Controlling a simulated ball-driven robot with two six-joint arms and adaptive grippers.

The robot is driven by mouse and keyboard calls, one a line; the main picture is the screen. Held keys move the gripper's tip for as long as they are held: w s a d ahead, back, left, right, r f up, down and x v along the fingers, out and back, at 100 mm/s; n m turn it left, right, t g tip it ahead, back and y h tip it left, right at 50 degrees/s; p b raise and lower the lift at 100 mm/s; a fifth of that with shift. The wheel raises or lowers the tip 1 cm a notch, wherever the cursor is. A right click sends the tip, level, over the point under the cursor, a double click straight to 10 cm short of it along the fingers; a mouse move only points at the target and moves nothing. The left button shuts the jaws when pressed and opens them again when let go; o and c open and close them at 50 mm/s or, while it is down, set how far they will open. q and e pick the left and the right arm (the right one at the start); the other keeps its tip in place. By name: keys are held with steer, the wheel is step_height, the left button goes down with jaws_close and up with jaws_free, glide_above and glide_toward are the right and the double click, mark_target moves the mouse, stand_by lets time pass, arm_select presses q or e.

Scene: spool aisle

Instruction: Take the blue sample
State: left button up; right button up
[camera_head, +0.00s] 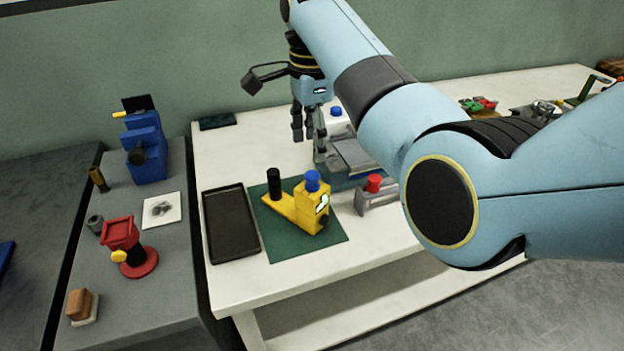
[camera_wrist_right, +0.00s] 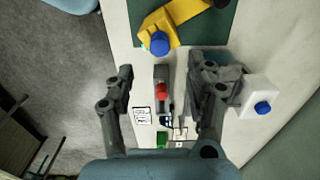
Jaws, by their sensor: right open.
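Two blue tops show, and I cannot tell for sure which is the blue sample. One blue cap (camera_head: 312,181) sits on the yellow holder (camera_head: 283,207) on a green mat; it also shows at the top of the wrist view (camera_wrist_right: 160,43). The other blue cap (camera_head: 336,111) tops a white block behind my right gripper, seen at the right of the wrist view (camera_wrist_right: 263,108). My right gripper (camera_head: 309,142) is open and empty, pointing down over the table behind the yellow holder. A red cap (camera_wrist_right: 162,91) shows between its fingers in the wrist view. My left gripper is out of view.
A grey device with the red cap (camera_head: 374,183) stands right of the yellow holder. A dark tray (camera_head: 231,222) lies left of the mat. A blue device (camera_head: 146,150) and a red stand (camera_head: 127,247) occupy the grey side table. The white table's front strip is clear.

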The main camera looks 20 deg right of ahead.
mark_target(312, 174)
step_height(312, 174, down, 2)
steer(key=shift+d+f, duration=0.1)
steer(key=shift+f, duration=0.15)
steer(key=shift+f+p, duration=0.35)
steer(key=shift+f, duration=2.45)
jaws_close()
